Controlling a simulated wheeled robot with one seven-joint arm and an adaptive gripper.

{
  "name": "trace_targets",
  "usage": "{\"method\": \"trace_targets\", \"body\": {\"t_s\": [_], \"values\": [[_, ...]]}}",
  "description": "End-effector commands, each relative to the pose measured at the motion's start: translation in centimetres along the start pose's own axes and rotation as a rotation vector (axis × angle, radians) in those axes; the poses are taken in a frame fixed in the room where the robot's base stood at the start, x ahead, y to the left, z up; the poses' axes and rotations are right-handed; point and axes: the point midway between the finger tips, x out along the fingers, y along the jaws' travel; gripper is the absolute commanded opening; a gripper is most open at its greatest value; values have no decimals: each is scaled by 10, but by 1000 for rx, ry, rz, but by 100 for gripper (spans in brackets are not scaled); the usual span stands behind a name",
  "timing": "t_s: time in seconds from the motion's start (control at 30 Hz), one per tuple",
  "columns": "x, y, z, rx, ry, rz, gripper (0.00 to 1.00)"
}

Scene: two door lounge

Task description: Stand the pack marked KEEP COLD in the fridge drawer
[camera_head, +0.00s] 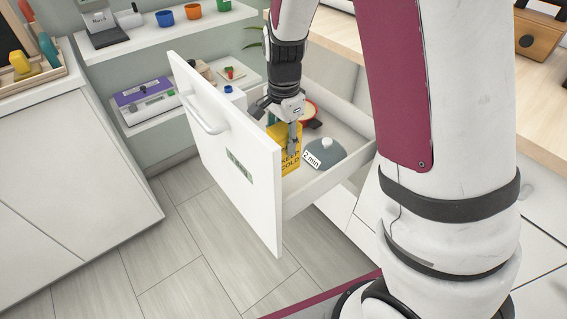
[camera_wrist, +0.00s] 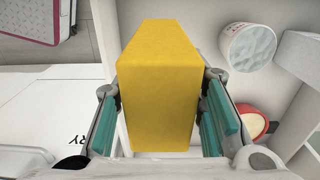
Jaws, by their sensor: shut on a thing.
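The yellow pack (camera_head: 290,165) reads KEEP COLD on its visible side. It is upright within the open white drawer (camera_head: 235,165); I cannot tell whether its base touches the drawer floor. My gripper (camera_head: 284,125) points down from above, shut on the pack. In the wrist view, the pack (camera_wrist: 158,85) sits between the two teal-padded fingers of my gripper (camera_wrist: 160,120). The label on the drawer front is too small to read; the letters RY show on a white surface in the wrist view.
The drawer also holds a grey round item with a white knob (camera_head: 325,152) tagged "2 min" and a red round item (camera_head: 308,112). Wall shelves (camera_head: 170,30) with several small things stand behind. A white cabinet (camera_head: 75,165) is at left; the floor (camera_head: 180,260) between is clear.

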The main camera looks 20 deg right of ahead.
Motion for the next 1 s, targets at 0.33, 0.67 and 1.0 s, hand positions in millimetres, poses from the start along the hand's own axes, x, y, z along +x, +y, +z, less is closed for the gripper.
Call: {"method": "trace_targets", "body": {"t_s": [0.33,0.67,1.0], "values": [[38,-1,0,0,0,-1,0],[79,0,0,0,0,0,0],[81,-1,0,0,0,-2,0]]}}
